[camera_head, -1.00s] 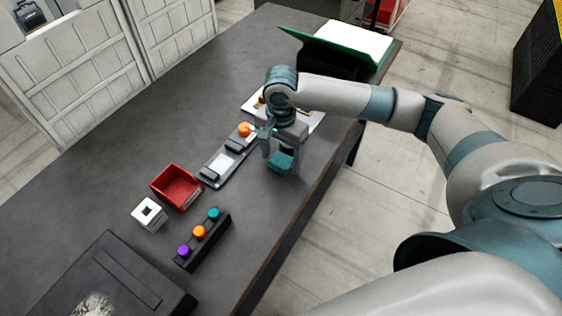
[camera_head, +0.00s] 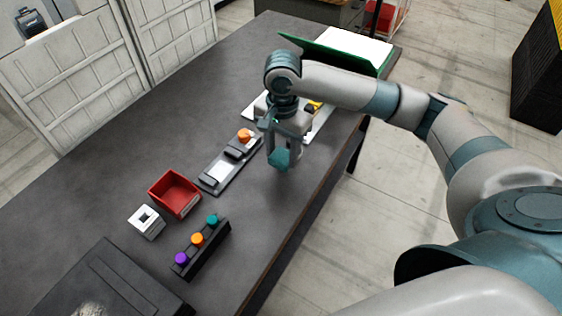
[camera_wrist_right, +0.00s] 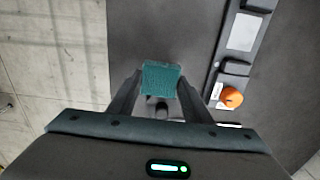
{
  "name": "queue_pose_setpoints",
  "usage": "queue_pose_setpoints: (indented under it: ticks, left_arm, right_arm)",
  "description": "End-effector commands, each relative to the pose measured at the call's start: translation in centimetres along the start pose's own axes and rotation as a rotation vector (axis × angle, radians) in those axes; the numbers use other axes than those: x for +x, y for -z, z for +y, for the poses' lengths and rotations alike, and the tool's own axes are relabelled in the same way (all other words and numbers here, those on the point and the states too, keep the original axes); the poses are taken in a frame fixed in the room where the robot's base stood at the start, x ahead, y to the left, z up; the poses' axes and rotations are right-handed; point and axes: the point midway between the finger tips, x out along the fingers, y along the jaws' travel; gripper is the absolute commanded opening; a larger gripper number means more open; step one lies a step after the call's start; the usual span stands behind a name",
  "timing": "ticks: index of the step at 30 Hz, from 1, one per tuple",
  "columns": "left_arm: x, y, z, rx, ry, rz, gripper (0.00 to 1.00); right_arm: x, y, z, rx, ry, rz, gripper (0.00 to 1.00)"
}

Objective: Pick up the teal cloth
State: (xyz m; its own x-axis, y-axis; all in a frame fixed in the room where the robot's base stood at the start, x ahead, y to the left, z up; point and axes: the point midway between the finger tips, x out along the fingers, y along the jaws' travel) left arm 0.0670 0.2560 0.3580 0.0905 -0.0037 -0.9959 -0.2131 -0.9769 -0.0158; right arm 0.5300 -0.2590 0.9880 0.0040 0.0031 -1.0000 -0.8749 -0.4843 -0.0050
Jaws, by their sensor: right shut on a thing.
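The teal cloth (camera_head: 279,160) is a small folded piece between the fingertips of my right gripper (camera_head: 283,155). In the right wrist view the cloth (camera_wrist_right: 161,79) shows as a square pad, and the two fingers of my right gripper (camera_wrist_right: 158,88) close on its sides. In the head view the cloth appears to be held above the dark table (camera_head: 120,165); the exact height is hard to tell. My left gripper is not in view.
Left of the gripper lies a grey fixture (camera_head: 222,172) with an orange knob (camera_head: 244,135). Further left are a red bin (camera_head: 174,193), a white block (camera_head: 146,221) and a black rack (camera_head: 203,250) with coloured knobs. A green-edged tray (camera_head: 340,52) stands at the back. The table's right edge is close.

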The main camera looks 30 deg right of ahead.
Motion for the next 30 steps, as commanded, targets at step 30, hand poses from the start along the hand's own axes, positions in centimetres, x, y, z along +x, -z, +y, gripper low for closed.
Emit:
queue_pose_setpoints:
  ticks: [30]
  left_arm:
    - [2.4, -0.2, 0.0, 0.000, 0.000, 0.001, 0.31]
  right_arm:
    - [-6.5, 1.6, 11.2, 0.001, -0.005, 0.001, 0.23]
